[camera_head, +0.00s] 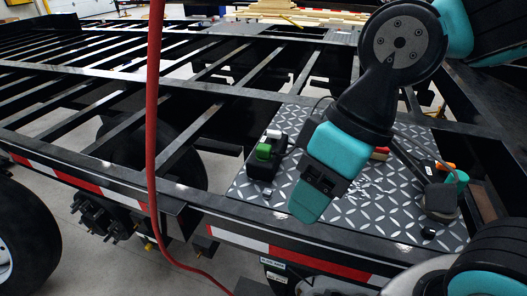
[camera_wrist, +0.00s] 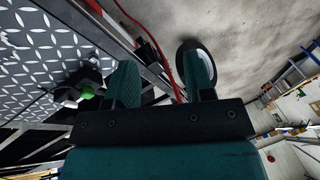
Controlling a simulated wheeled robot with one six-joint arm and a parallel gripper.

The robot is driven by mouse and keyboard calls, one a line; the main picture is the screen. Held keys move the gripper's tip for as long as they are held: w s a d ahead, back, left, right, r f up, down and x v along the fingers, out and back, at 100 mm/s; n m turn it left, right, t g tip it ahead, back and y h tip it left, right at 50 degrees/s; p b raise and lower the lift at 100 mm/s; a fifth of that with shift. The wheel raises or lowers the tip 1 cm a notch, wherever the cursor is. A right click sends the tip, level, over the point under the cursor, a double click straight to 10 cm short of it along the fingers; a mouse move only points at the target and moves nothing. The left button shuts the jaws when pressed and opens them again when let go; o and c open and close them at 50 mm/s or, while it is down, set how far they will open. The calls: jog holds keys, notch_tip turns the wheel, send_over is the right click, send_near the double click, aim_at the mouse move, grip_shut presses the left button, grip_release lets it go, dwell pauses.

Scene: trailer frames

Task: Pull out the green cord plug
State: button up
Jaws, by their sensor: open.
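The green cord plug (camera_head: 263,152) sits at a black block (camera_head: 262,171) on the diamond-pattern metal plate, left of my gripper in the head view. Its green part also shows in the wrist view (camera_wrist: 87,92), left of my fingers and not between them. A white piece (camera_head: 273,134) sits just behind the green plug. My gripper (camera_head: 306,204) has teal fingers and hangs over the plate, to the right of the plug and apart from it. In the wrist view, the two fingers (camera_wrist: 163,82) stand apart with nothing held between them.
The metal plate (camera_head: 345,211) lies on a black trailer frame (camera_head: 110,172) with open gaps between its bars. A red hose (camera_head: 152,110) hangs in front, on the left. Orange-tipped and dark parts (camera_head: 440,200) stand at the plate's right. Wheels are at the lower left.

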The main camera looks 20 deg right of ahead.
jog(key=shift+o, duration=1.3)
jog(key=shift+w+r, duration=0.15)
jog(key=shift+w, duration=0.05)
jog(key=n+h+p, duration=0.3)
jog(key=h+p, duration=0.1)
jog(key=p, duration=1.1)
send_over(264, 147)
notch_tip(264, 147, down, 10)
jog(key=shift+a+r, duration=0.1)
jog(key=shift+r, duration=0.15)
jog(key=shift+w+f+n, duration=0.1)
jog(key=shift+f+n, duration=0.2)
jog(key=shift+f, duration=0.05)
notch_tip(264, 147, down, 9)
jog(key=b, duration=0.6)
